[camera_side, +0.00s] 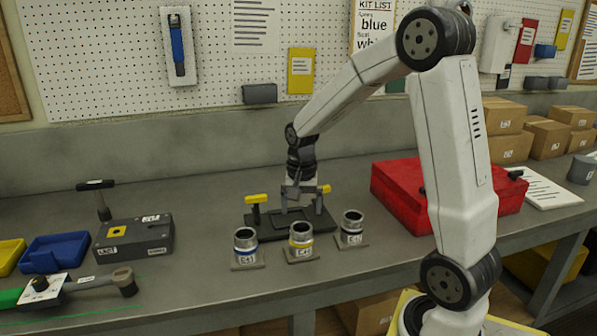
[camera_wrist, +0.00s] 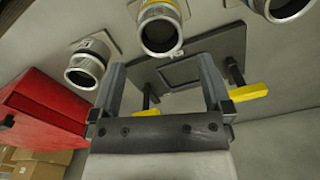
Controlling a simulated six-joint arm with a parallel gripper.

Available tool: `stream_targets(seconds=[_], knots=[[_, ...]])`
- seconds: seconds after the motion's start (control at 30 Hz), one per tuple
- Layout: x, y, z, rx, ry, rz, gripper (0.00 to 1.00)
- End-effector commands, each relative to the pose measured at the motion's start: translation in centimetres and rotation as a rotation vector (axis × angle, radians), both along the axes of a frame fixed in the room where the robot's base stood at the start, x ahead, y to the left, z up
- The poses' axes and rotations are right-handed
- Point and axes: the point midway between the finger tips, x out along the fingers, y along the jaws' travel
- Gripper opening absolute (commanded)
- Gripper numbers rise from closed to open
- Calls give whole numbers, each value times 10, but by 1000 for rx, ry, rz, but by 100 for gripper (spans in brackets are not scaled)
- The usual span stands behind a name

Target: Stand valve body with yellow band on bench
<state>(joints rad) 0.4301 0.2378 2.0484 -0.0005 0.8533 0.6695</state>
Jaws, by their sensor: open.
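The valve body with the yellow band (camera_side: 301,239) stands upright on its small square base on the bench (camera_side: 200,215), in front of the dark fixture plate (camera_side: 262,234). It is the middle one of three similar bodies. In the wrist view the yellow-banded body (camera_wrist: 160,30) is at top centre, beyond the fingertips. My gripper (camera_side: 301,208) is low over the fixture plate, behind that body and apart from it. In the wrist view its two fingers (camera_wrist: 160,75) are spread, with nothing between them but the plate's recess behind.
Yellow-handled clamps (camera_side: 256,199) flank the plate, close to my fingers. A red case (camera_side: 395,195) lies right, a grey block (camera_side: 134,240) left. Bench between block and plate is clear.

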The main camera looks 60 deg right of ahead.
Motion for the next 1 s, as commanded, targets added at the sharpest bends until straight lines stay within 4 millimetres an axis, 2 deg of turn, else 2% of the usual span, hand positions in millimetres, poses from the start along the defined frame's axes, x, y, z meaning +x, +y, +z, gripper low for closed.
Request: stream_targets(seconds=[0.1, 0.33, 1.0], knots=[[0, 0, 20, -2, -3, 0, 100], [0, 0, 42, 0, -1, 0, 100], [0, 0, 47, 0, 1, 1, 100]])
